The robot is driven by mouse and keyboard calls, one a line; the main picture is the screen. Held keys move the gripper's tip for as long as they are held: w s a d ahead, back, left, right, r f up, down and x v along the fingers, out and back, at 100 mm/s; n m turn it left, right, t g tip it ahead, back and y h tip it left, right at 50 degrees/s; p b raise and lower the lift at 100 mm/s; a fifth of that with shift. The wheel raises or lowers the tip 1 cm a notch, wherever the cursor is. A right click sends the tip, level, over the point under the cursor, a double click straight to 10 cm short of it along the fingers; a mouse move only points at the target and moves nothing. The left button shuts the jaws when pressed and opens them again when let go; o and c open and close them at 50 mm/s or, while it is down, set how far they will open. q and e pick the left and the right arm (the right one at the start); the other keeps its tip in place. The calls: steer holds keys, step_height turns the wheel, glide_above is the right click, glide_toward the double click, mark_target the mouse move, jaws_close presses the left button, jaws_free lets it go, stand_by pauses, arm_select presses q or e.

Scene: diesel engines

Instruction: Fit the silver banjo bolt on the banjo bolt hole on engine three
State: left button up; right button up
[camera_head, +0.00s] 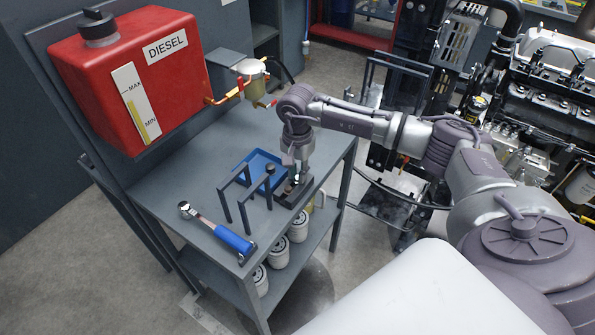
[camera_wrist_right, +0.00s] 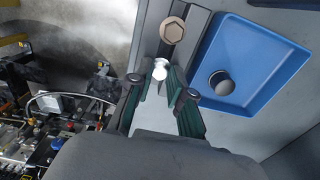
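My right gripper (camera_head: 297,176) points down at the dark holder (camera_head: 293,193) on the grey table. In the right wrist view, the silver banjo bolt (camera_wrist_right: 160,69) shows between the tips of my right gripper (camera_wrist_right: 161,76). The green-padded fingers are close on both sides of the bolt; whether they touch it I cannot tell. A brown hex-headed bolt (camera_wrist_right: 173,30) sits in the same holder, just beyond the silver one. The engine (camera_head: 555,90) is at the far right of the head view; its banjo bolt hole cannot be made out. My left gripper is not in view.
A red diesel tank (camera_head: 110,95) overhangs the table. White filters (camera_head: 278,252) stand on the lower shelf.

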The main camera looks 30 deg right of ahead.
jaws_close()
steer(key=shift+r+p, duration=1.85)
steer(key=shift+r, duration=1.65)
